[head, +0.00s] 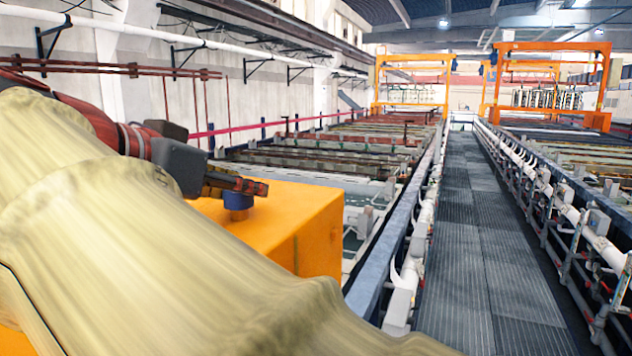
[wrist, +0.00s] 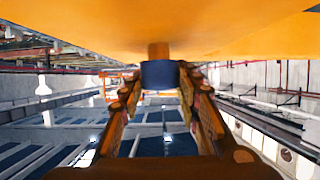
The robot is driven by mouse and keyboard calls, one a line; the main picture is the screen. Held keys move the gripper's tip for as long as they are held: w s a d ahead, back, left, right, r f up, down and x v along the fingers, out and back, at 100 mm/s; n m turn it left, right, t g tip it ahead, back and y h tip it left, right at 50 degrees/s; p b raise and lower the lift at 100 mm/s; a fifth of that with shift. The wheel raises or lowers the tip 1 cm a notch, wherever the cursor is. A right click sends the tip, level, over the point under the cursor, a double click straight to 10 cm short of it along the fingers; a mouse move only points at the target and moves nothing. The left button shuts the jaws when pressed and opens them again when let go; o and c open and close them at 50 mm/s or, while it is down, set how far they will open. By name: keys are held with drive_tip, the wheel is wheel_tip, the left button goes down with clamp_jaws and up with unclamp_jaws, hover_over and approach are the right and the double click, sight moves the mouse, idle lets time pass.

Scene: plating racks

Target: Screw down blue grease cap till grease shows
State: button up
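The blue grease cap (head: 238,201) sits at the top of the orange housing (head: 290,215), below my fingers in the head view. In the wrist view the cap (wrist: 160,75) is between my fingertips, with a short orange-brown stem (wrist: 158,50) joining it to the orange surface (wrist: 230,25). My gripper (head: 238,184) reaches in from the left; in the wrist view (wrist: 160,80) both fingers lie against the sides of the cap, closed on it. The upper part of the cap is hidden by the fingers in the head view. I see no grease.
A pale yellow covered shape (head: 130,240) fills the left foreground and hides part of the housing. A grey ribbed walkway (head: 480,230) runs away on the right, between rows of tanks and pipes (head: 555,190). Orange gantry frames (head: 410,60) stand far back.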

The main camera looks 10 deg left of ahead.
drive_tip(key=o, duration=0.4)
drive_tip(key=shift+o, duration=0.2)
drive_tip(key=v, duration=0.7)
drive_tip(key=shift+s+a+r, duration=0.1)
drive_tip(key=shift+s+a, duration=0.05)
drive_tip(key=shift+s, duration=0.1)
